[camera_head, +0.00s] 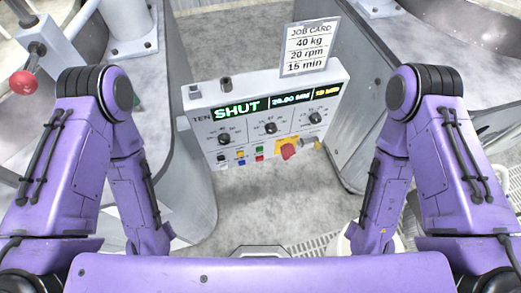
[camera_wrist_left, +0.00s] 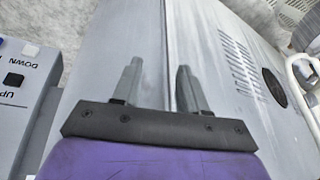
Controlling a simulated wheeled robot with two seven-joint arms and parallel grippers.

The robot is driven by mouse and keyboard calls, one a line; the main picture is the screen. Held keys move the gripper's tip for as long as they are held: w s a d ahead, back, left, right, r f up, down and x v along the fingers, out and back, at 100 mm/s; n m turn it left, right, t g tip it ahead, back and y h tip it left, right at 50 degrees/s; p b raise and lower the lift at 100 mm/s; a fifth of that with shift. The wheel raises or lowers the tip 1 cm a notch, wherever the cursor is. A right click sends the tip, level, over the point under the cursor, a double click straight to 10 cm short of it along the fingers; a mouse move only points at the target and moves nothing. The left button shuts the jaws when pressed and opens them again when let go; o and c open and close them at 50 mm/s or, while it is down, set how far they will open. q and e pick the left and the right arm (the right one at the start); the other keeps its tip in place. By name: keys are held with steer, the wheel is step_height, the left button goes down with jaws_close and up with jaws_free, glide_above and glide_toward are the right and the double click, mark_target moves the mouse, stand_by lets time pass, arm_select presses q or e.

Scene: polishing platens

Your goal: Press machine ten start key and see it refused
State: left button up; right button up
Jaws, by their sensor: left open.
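The machine ten control panel (camera_head: 262,112) is in the middle of the head view, marked TEN. Its display (camera_head: 240,107) reads SHUT in green, with smaller green and yellow figures beside it. Three black knobs sit below. Under them are small keys, among them a green key (camera_head: 259,149), a red key (camera_head: 259,158), a blue key (camera_head: 241,162) and a black key (camera_head: 221,158); their labels are too small to read. My left gripper (camera_wrist_left: 160,66) is open and empty in the left wrist view, over grey casing. My right gripper is not visible.
A job card (camera_head: 309,47) reading 40 kg, 20 rpm, 15 min stands on the panel's top edge. A red stop button (camera_head: 288,151) sits on yellow at lower right. The left wrist view shows a box with UP and DOWN keys (camera_wrist_left: 14,79). Grey machine bodies flank the panel.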

arm_select(q)
jaws_close()
stand_by(1.7)
